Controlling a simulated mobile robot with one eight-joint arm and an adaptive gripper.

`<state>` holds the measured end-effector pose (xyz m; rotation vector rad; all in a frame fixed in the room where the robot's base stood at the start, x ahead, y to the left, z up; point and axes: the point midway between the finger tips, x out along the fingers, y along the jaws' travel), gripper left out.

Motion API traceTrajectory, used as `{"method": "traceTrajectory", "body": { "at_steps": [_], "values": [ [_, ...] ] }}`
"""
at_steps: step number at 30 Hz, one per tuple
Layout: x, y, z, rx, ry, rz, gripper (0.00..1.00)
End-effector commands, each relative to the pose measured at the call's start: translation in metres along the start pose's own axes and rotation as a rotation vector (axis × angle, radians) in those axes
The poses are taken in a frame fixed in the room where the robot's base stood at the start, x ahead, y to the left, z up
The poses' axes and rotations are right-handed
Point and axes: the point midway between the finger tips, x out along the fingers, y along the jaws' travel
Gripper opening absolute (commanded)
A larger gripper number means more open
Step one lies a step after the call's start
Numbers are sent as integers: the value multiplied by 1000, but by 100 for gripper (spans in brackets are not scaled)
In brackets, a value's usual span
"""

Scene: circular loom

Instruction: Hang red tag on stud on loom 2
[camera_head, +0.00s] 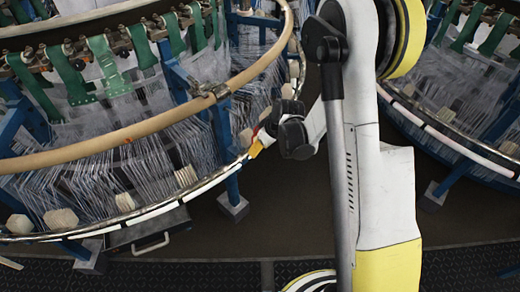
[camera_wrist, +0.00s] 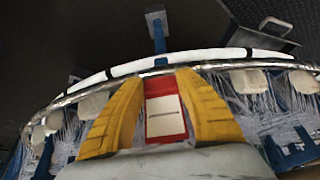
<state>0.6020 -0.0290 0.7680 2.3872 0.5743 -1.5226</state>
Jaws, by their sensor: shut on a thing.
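In the wrist view, my gripper (camera_wrist: 163,105) has its two yellow fingers closed on the red tag (camera_wrist: 167,132), which has a white panel with a dark line on it. The tag stands between the fingers, with its upper edge just below the loom's white and metal rail in the picture. In the head view, my gripper (camera_head: 256,148) is beside the lower rail of the left loom (camera_head: 150,208). Only a sliver of red shows there. I cannot make out the stud, and no label shows which loom is loom 2.
A tan ring (camera_head: 130,137) with a metal clamp runs above the left loom's lower rail. Blue posts (camera_head: 232,187) stand below it. A second loom (camera_head: 455,140) is at the right, behind my arm. A dark floor gap (camera_head: 290,205) lies between the looms.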

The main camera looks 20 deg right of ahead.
Motion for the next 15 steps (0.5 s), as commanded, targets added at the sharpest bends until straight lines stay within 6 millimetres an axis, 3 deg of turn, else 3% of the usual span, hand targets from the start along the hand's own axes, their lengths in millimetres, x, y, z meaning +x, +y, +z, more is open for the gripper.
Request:
{"method": "traceTrajectory", "body": {
  "at_steps": [15],
  "values": [
    [18, 0, -42, 0, -1, 0, 4]
  ]
}}
